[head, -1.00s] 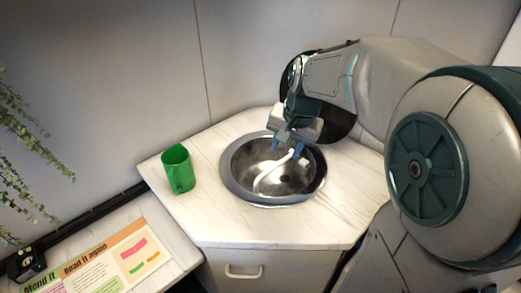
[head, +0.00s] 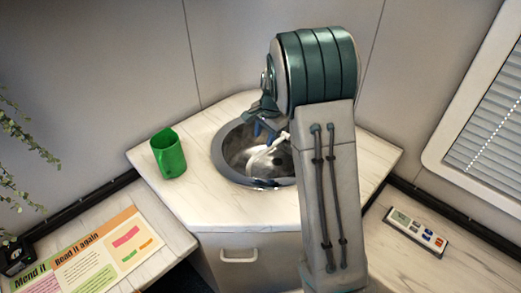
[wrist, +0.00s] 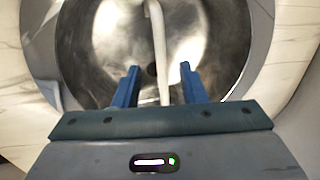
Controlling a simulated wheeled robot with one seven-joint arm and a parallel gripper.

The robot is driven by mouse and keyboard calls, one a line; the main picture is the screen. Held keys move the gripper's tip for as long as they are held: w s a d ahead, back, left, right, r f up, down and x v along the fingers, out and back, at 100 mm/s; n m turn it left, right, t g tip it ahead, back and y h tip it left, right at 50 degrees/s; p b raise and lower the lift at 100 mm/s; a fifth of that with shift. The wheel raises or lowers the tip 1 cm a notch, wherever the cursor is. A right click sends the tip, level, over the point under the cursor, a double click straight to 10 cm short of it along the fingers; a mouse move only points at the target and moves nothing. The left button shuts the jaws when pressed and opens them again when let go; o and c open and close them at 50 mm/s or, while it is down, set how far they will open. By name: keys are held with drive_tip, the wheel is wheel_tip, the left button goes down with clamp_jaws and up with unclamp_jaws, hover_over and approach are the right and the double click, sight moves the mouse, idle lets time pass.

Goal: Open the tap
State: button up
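The tap's pale curved spout (head: 264,154) reaches over the round steel sink (head: 224,158). In the wrist view the spout (wrist: 157,35) runs down the picture, and its lower part lies between my two blue fingers. My gripper (head: 265,130) is at the back of the sink, fingers pointing down. In the wrist view my gripper (wrist: 159,70) is open with a wide gap between the fingers, and neither clearly touches the spout. I cannot make out a tap handle. My arm hides the right part of the sink in the head view.
A green cup (head: 168,154) stands on the pale counter (head: 205,205) left of the sink. A printed board (head: 90,255) lies on the lower left surface. A small panel (head: 416,232) lies on the right surface. Walls close in behind the sink.

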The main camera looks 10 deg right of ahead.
sight(260, 153)
drive_tip(key=f, duration=0.2)
drive_tip(key=w+f, duration=0.1)
drive_tip(key=f, duration=0.2)
drive_tip(key=a+f, duration=0.1)
drive_tip(key=f, duration=0.2)
drive_tip(key=shift+w+p, duration=0.15)
drive_tip(key=shift+p, duration=0.25)
drive_tip(key=shift+r, duration=0.1)
clamp_jaws()
